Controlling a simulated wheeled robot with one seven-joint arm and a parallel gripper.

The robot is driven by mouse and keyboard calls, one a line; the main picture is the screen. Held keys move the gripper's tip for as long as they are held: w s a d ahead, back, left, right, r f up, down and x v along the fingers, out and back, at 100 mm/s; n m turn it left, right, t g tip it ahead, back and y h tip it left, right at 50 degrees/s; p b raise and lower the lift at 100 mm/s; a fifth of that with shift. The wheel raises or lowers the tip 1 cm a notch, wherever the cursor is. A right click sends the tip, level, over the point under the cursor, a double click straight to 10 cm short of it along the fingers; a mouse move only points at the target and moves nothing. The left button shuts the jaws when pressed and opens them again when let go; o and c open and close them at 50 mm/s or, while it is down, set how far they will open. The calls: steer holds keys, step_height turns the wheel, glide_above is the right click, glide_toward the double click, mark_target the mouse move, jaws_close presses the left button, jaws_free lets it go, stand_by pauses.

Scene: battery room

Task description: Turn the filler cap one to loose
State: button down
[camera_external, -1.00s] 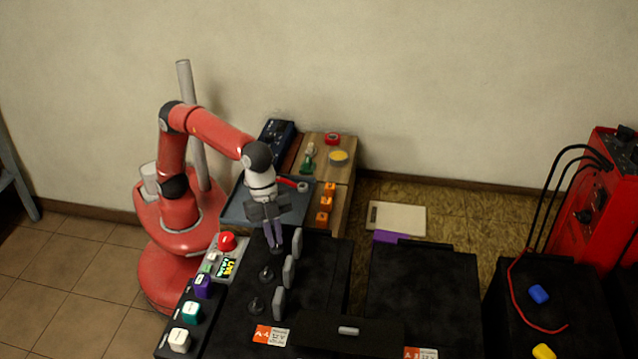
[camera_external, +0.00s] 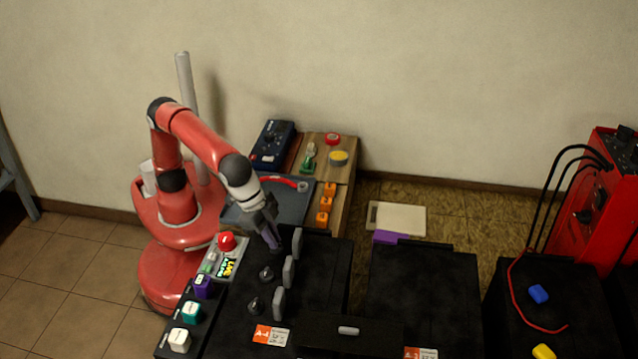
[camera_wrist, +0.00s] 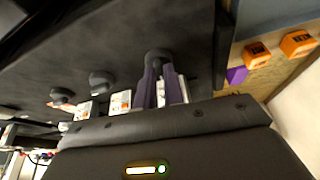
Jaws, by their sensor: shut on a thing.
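A row of black filler caps stands on the near-left black battery (camera_external: 235,320). The middle cap (camera_external: 266,273) and the nearest cap (camera_external: 255,305) are free in the external view. In the wrist view they show as dark round knobs, one at the centre left (camera_wrist: 102,82) and one farther left (camera_wrist: 62,95). My gripper (camera_external: 274,242) is at the far end of the row, tilted, with its purple fingers shut on the far cap. In the wrist view my gripper (camera_wrist: 159,76) has its fingertips against both sides of that cap (camera_wrist: 157,57). The fingers hide part of it.
Grey upright paddles (camera_external: 289,270) stand just right of the caps. A panel with a red button (camera_external: 227,242) lies left of the battery. A tray (camera_external: 290,212) and orange blocks (camera_external: 324,204) are behind. Another black battery (camera_external: 420,300) stands to the right.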

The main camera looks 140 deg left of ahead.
mark_target(264, 247)
steer(key=shift+r+n, duration=0.1)
steer(key=shift+n, duration=0.3)
steer(key=c, duration=1.5)
jaws_free()
steer(key=v, duration=0.7)
steer(key=shift+d+r, duration=0.2)
steer(key=shift+r, duration=0.1)
steer(key=shift+s, duration=0.15)
